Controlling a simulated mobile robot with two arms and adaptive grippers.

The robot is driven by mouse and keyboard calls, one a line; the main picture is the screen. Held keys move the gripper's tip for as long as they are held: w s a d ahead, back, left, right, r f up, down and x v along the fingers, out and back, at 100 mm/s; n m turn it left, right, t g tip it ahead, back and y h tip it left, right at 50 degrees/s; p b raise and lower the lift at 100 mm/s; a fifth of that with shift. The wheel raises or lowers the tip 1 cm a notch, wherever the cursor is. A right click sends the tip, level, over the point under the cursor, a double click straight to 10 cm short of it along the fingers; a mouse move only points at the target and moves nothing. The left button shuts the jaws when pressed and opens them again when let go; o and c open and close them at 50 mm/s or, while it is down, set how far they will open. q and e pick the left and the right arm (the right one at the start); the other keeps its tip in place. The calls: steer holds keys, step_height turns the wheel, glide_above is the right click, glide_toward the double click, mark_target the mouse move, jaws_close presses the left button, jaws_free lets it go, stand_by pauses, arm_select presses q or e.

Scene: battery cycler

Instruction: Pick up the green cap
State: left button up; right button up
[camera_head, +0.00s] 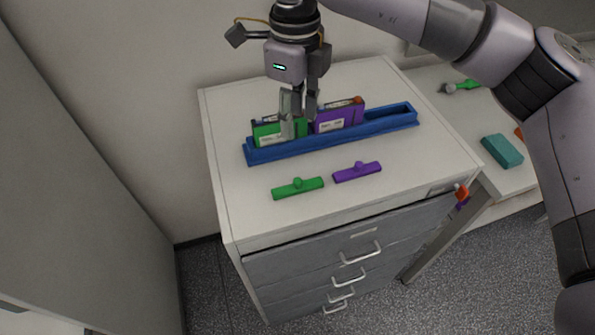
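The green cap (298,187) lies on the white cabinet top (235,200), in front of the blue tray. My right gripper (298,118) points down at the tray, behind and above the cap. One finger overlaps the front of the green block (268,134) in the tray. I cannot tell whether the fingers grip that block or are just beside it. My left gripper is not in view.
A purple cap (357,171) lies right of the green one. The blue tray (350,138) also holds a purple block (343,116). A teal block (502,151) and a green tool (462,87) lie on the surface at right. The cabinet top's front left is clear.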

steer(key=p, duration=0.3)
glide_toward(298, 180)
steer(key=shift+a+f, duration=0.1)
steer(key=shift+a, duration=0.05)
steer(key=f, duration=0.2)
steer(key=shift+w+f+p, duration=0.25)
steer(key=shift+f+p, duration=0.05)
steer(key=shift+f, duration=0.1)
steer(key=shift+s+f+p, duration=0.1)
steer(key=shift+f+p, duration=0.45)
steer(key=shift+f, duration=0.15)
step_height(298, 180, down, 3)
steer(key=shift+s+f+p, duration=0.15)
steer(key=shift+f+p, duration=0.05)
steer(key=shift+p, duration=0.95)
steer(key=shift+f, duration=0.6)
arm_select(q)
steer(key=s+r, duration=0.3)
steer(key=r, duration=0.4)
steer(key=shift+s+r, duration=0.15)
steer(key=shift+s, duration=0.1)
arm_select(e)
steer(key=shift+c, duration=0.5)
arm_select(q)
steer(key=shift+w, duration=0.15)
arm_select(e)
jaws_close()
